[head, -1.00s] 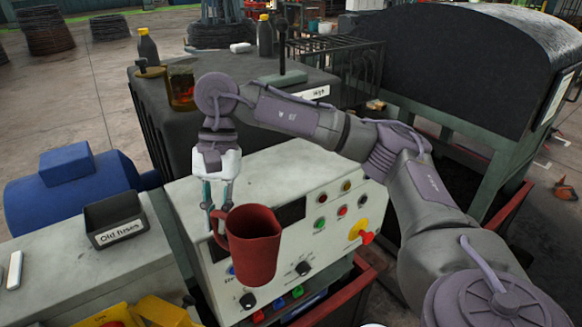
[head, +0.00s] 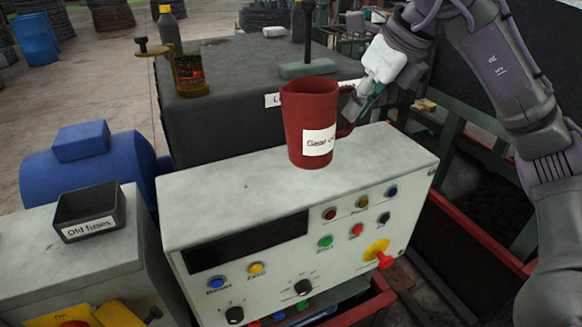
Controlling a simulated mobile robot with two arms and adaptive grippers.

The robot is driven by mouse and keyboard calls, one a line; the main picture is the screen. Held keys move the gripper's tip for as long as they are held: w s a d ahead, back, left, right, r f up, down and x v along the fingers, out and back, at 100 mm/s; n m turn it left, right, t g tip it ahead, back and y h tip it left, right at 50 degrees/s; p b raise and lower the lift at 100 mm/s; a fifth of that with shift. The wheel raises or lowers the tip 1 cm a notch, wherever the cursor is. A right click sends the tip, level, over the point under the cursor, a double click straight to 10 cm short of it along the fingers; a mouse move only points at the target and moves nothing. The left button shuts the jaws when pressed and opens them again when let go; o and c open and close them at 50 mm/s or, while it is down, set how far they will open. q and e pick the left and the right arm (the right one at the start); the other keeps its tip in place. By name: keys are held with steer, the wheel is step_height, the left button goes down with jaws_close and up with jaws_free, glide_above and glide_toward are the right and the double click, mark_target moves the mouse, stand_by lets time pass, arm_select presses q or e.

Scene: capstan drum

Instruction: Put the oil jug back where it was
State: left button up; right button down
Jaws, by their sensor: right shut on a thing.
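The oil jug is a dark red jug (head: 306,112) with a white label reading "Gear" and more letters I cannot fully read. It is upright over the back part of the control box's pale top (head: 225,190). I cannot tell whether its base touches that top. My right gripper (head: 352,108) comes from the upper right and is shut on the jug's handle, at the jug's right side. The fingertips are partly hidden by the handle. My left gripper is not in view.
Behind the jug stands a dark housing (head: 215,120) with a lever (head: 308,45), an oil glass (head: 190,75) and a bottle (head: 169,32). A tray labelled "Old fuses" (head: 90,212) and a blue motor (head: 85,165) are at left. The box top left of the jug is clear.

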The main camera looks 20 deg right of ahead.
steer(key=w+a+f+p, duration=0.1)
steer(key=w+f, duration=0.2)
steer(key=w+a+f+p, duration=0.2)
steer(key=w+f, duration=0.1)
steer(key=w, duration=0.1)
steer(key=w+a+f+p, duration=0.2)
steer(key=w+f, duration=0.1)
steer(key=f, duration=0.1)
steer(key=shift+w, duration=0.2)
steer(key=shift+d+f, duration=0.1)
steer(key=shift+f, duration=0.2)
steer(key=shift+f, duration=0.15)
steer(key=c, duration=1.2)
jaws_free()
